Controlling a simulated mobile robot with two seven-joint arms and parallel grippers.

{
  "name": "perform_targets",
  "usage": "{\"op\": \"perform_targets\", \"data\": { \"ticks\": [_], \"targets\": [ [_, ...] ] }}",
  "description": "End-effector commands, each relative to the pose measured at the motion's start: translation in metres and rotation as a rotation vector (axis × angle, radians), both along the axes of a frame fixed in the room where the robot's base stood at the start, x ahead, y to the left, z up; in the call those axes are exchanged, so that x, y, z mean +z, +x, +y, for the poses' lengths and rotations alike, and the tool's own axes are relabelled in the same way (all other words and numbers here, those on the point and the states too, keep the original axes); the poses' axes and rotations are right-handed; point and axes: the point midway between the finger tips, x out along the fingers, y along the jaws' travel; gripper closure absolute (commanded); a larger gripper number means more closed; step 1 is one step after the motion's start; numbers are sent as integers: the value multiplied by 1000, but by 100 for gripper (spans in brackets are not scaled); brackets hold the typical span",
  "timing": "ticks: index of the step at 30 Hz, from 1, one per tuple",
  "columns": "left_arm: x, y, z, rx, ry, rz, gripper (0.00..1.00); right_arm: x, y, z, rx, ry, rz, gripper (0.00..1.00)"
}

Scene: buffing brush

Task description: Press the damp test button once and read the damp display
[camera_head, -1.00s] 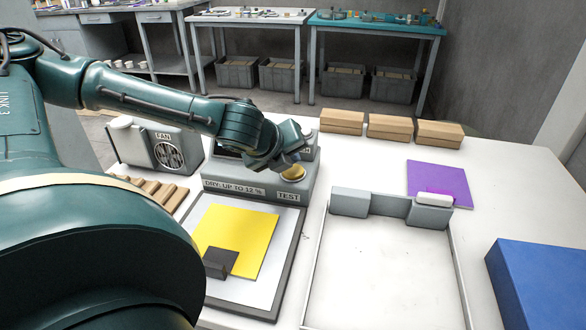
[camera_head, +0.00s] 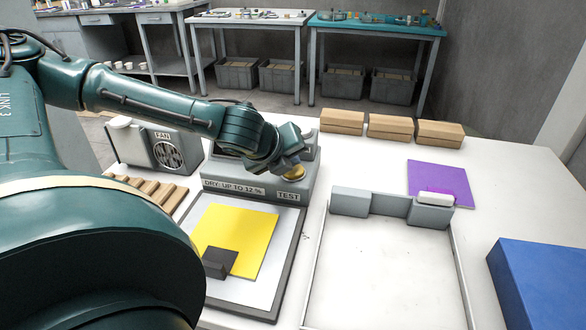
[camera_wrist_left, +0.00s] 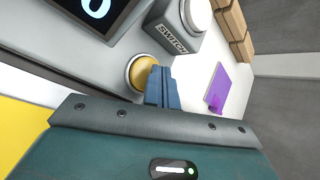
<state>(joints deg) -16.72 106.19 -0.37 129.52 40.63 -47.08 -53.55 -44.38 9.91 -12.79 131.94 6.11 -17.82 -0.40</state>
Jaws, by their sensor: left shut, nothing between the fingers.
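The damp meter (camera_head: 235,178) is a grey box labelled "DRY: UP TO 12 %" and "TEST". Its round gold test button (camera_head: 294,174) sits above the TEST label and also shows in the left wrist view (camera_wrist_left: 139,74). My left gripper (camera_head: 293,163) is shut and empty, with its fingertips (camera_wrist_left: 163,88) right at the button and overlapping its edge. I cannot tell whether they touch or press it. The dark damp display (camera_wrist_left: 92,12) is cut off in the left wrist view; a pale blue rounded digit, like a 0, shows. My arm mostly hides it in the head view.
A yellow sheet (camera_head: 245,235) lies on the tray in front of the meter. A fan box (camera_head: 160,147) stands left. A block marked SWITCH (camera_wrist_left: 178,38) stands close beside the button. Wooden blocks (camera_head: 390,127), a purple sheet (camera_head: 450,180) and a blue box (camera_head: 540,280) lie right.

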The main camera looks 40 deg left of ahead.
Motion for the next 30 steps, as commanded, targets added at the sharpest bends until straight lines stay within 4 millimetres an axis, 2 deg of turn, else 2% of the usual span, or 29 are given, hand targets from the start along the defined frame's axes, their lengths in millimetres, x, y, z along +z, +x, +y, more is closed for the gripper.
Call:
{"op": "perform_targets", "data": {
  "ticks": [30],
  "targets": [
    [-11,0,0,-1,1,0,100,-9,0,0,0,-1,-1,100]
  ]
}}
